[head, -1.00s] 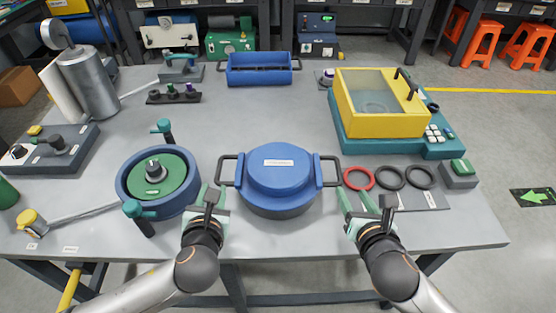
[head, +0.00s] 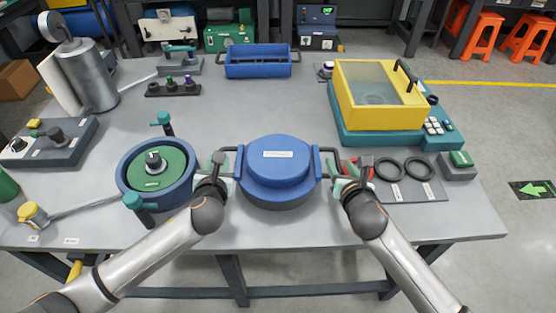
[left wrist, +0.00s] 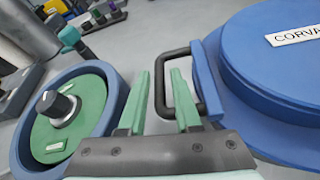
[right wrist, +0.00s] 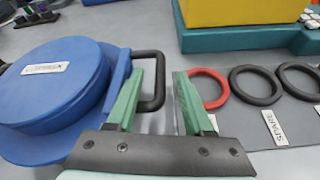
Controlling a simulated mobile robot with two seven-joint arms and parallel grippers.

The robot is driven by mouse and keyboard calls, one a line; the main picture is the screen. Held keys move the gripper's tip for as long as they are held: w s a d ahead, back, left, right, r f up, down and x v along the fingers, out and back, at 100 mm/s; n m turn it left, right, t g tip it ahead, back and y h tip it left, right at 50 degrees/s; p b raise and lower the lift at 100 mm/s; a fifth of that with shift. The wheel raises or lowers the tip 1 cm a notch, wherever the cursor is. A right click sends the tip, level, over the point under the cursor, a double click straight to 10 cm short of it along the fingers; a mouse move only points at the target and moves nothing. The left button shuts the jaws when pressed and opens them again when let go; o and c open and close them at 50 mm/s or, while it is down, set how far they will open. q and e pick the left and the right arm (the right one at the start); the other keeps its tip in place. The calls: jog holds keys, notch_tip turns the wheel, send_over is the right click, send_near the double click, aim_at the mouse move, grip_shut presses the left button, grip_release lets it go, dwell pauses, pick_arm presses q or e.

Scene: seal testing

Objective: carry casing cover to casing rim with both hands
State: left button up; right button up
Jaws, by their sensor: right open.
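The blue casing cover (head: 277,172) with a white label sits over a dark grey round body at the table's front middle. It has a black handle on each side. On its left stands a blue round casing, whose rim (head: 127,188) surrounds a green disc with a black knob. My left gripper (head: 225,168) is open at the cover's left handle (left wrist: 180,50). In the left wrist view the handle's outer bar lies between the fingers. My right gripper (head: 347,175) is open at the right handle (right wrist: 158,75), whose outer bar shows between its fingers.
Teal clamps (head: 133,201) stand beside the blue casing. A red ring, partly hidden by my right gripper, and black rings (head: 418,168) lie on a grey mat at the right. A yellow-teal box (head: 380,135) stands behind them. The table behind the cover is clear up to a blue tray (head: 257,70).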

pick_arm(q)
jog(key=shift+x, duration=0.9)
pick_arm(e)
jog(key=shift+x, duration=0.9)
pick_arm(q)
jog(key=shift+c, duration=0.2)
pick_arm(e)
jog(key=shift+c, duration=0.2)
pick_arm(q)
jog(key=c, duration=0.4)
pick_arm(e)
jog(key=c, duration=0.4)
pick_arm(q)
grip_shut()
pick_arm(e)
grip_shut()
pick_arm(q)
jog(key=shift+r, duration=0.15)
pick_arm(e)
jog(key=shift+r, duration=0.2)
